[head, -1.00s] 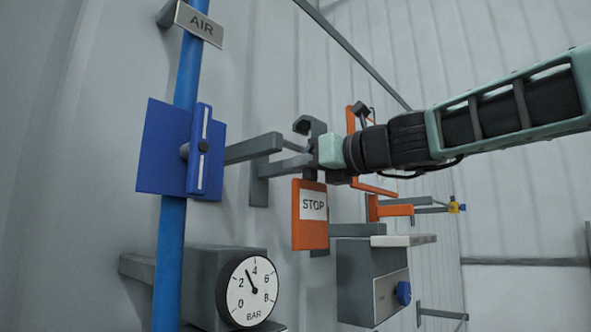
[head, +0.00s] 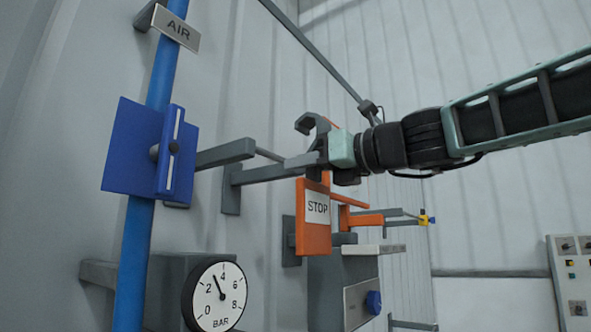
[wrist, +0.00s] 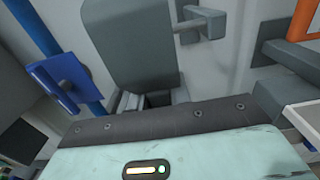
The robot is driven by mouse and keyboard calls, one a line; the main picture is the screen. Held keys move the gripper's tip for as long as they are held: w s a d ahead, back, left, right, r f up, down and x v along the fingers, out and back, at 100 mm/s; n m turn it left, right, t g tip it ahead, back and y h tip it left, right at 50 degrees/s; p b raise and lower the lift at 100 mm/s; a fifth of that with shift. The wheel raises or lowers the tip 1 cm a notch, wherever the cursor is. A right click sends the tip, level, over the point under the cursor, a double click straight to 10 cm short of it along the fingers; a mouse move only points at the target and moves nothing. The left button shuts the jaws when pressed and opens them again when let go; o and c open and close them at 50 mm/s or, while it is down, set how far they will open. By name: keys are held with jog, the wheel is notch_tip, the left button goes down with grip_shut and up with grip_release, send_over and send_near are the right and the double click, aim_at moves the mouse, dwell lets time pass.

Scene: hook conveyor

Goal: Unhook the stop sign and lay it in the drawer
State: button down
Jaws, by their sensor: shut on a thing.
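The stop sign (head: 317,240) is an orange plate with a white STOP label. It hangs upright below my gripper (head: 322,162), and a grey hook (head: 310,122) rises above it. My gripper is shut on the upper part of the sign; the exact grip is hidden. A grey wall arm (head: 262,173) ends beside the gripper; whether it still touches the hook I cannot tell. A light-edged ledge (head: 375,249), perhaps the drawer, juts out behind and right of the sign; its inside is hidden. In the wrist view a large grey block (wrist: 130,45) fills the upper middle.
A grey box with a blue knob (head: 374,302) sits low, right of the sign. A control panel (head: 572,280) stands at far right.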

jog(key=shift+b+v, duration=0.5)
jog(key=shift+v, duration=2.15)
jog(key=shift+a, duration=0.1)
